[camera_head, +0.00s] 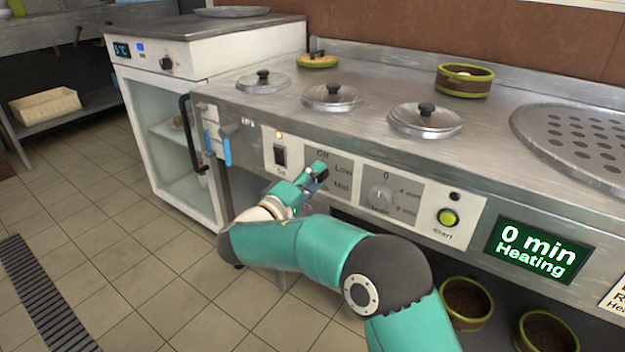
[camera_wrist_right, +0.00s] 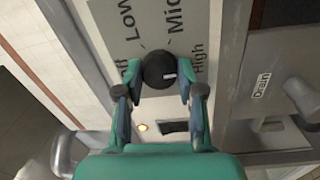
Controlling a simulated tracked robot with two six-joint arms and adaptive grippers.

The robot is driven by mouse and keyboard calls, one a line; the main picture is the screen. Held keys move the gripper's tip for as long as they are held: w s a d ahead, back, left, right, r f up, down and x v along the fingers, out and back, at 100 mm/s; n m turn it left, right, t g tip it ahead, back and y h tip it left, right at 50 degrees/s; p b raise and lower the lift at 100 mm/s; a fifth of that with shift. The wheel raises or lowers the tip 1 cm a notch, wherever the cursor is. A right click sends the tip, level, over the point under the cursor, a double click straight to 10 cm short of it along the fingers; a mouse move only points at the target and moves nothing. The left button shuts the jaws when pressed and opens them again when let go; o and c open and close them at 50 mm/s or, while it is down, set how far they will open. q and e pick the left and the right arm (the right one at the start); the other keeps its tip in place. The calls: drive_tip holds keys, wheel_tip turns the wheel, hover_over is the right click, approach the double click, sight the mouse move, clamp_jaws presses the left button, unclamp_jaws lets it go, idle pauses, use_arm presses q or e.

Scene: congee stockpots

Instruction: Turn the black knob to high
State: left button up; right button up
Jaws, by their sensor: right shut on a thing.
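The black knob (camera_wrist_right: 158,67) sits on the control panel, with the labels Off, Low, Mid and High around it in the right wrist view. A small white mark on the knob lies toward its right edge, on the side of the High label (camera_wrist_right: 200,66). My right gripper (camera_wrist_right: 160,90) has a finger on each side of the knob and is shut on it. In the head view my right gripper (camera_head: 314,176) reaches the panel and covers most of the knob and part of the labels. My left gripper is not in view.
A display (camera_head: 538,250) reads "0 min Heating". Lidded pots (camera_head: 332,97) line the counter.

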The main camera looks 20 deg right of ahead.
drive_tip(key=shift+s+f+m, duration=0.1)
drive_tip(key=shift+f+m, duration=0.2)
drive_tip(key=shift+m, duration=0.1)
drive_tip(key=o, duration=1)
drive_tip(key=shift+o, duration=0.7)
drive_tip(key=shift+r, duration=0.1)
drive_tip(key=shift+a, duration=0.1)
drive_tip(key=v, duration=1.1)
drive_tip(key=shift+s+a, duration=0.2)
drive_tip(key=shift+a, duration=0.1)
